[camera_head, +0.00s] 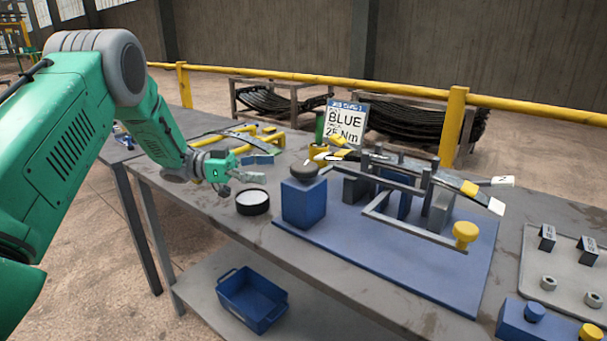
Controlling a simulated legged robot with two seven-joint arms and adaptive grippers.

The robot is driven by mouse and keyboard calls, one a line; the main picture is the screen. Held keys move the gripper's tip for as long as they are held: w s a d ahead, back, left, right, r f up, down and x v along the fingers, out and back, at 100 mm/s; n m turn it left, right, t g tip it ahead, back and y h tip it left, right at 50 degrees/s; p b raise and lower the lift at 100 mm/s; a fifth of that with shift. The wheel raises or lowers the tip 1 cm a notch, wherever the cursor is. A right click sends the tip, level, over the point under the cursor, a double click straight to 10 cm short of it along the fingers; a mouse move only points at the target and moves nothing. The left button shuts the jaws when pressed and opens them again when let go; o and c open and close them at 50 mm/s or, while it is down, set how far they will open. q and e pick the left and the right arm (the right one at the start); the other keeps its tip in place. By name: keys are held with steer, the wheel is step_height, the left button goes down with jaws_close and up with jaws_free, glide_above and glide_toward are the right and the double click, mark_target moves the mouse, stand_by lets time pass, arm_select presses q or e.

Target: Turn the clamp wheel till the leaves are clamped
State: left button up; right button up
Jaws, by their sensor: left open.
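The leaves (413,166) lie as long, thin dark grey strips across the clamp fixture on a blue base plate (342,249). They have yellow pieces and white tags near their ends. A yellow wheel (466,232) sits at the near right end of the fixture's grey frame (410,228); it looks like the clamp wheel. Whether the leaves are pressed tight cannot be told. My left gripper (246,183) is open and empty above the table, left of the fixture and well apart from the wheel. My right gripper is out of view.
A sign (346,124) reads "BLUE 25 Nm". A grey tray (566,262) holds small parts at right. A blue bin (252,299) sits below.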

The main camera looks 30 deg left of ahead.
mark_target(304, 170)
arm_select(q)
steer(key=x, duration=0.9)
steer(key=shift+w+d+b, duration=0.15)
steer(key=shift+b, duration=0.15)
steer(key=c, duration=1.2)
